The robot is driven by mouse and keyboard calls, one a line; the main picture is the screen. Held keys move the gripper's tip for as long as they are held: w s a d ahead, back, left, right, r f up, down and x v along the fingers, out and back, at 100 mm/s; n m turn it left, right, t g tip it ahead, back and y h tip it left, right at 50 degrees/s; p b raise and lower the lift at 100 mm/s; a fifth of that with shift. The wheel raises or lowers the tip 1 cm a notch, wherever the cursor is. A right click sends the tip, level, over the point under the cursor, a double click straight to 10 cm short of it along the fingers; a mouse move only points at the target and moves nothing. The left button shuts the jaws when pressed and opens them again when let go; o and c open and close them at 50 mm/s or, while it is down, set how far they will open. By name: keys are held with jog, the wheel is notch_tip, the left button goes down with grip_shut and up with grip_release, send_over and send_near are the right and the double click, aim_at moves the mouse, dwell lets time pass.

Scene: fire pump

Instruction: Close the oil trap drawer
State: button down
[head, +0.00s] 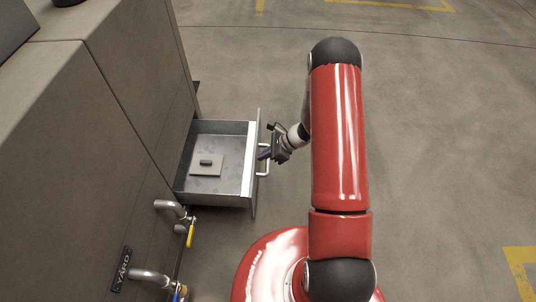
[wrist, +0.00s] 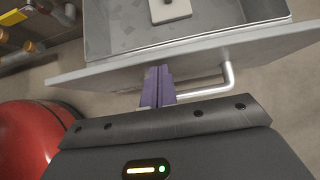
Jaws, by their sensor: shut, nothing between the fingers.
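The oil trap drawer (head: 220,125) is a grey metal tray pulled out from the cabinet side in the head view. A flat square plate with a dark knob (head: 207,165) lies inside it. Its front panel (wrist: 75,76) crosses the wrist view, with a silver bar handle (wrist: 228,75) on its outer face; the handle also shows in the head view (head: 266,160). My gripper (head: 264,153) is shut and empty at the outer side of the front panel. Its purple fingers (wrist: 157,78) point at the panel beside the handle. I cannot tell whether the fingertips touch the panel.
The large brown cabinet (head: 75,120) stands on the left. Below the drawer, pipes with a yellow-handled valve (head: 190,236) stick out from it. The floor to the right is open.

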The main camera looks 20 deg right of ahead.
jog(key=w+a+b, duration=0.2)
jog(key=w+a, duration=0.2)
jog(key=a, duration=0.8)
jog(key=w+a+b, duration=0.2)
jog(key=w+a, duration=0.2)
jog(key=a, duration=0.9)
jog(key=shift+a, duration=0.15)
